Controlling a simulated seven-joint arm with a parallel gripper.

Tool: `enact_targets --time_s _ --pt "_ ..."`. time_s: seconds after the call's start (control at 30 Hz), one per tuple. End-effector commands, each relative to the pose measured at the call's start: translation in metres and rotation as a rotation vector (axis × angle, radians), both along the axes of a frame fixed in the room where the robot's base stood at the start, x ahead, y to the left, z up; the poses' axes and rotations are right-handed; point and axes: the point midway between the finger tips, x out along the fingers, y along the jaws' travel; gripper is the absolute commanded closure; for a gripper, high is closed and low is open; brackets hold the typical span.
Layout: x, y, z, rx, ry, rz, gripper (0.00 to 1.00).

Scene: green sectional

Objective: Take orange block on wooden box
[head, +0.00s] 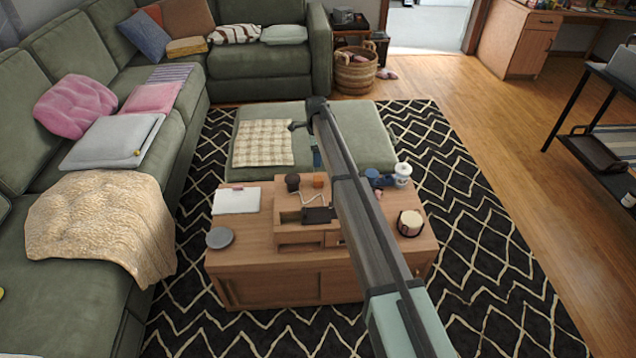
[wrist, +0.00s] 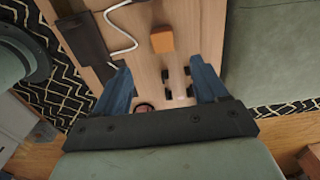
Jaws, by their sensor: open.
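The small orange block (head: 318,180) sits on top of the wooden box (head: 290,220), near its back edge, in the head view. In the wrist view the orange block (wrist: 162,39) lies ahead of my gripper (wrist: 163,84), near the middle, with the wooden surface (wrist: 180,18) around it. My gripper is open, its two blue fingers spread apart with nothing between them at the tips. In the head view a blue finger of my gripper (head: 316,157) shows behind the box, and my arm hides part of the table.
A dark brown item (head: 292,182) and a white cable stand beside the block on the box. A black device (head: 319,215) lies at the front. A white jar (head: 402,174), a round tan container (head: 410,223), a grey disc (head: 220,238) and a white laptop-like slab (head: 236,201) are on the table.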

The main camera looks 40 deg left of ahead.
Motion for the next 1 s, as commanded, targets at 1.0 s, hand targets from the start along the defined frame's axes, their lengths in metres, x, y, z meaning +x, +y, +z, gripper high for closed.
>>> enact_targets --time_s 1.0 --pt "0.008 -0.002 -0.116 0.000 0.000 0.002 0.28"
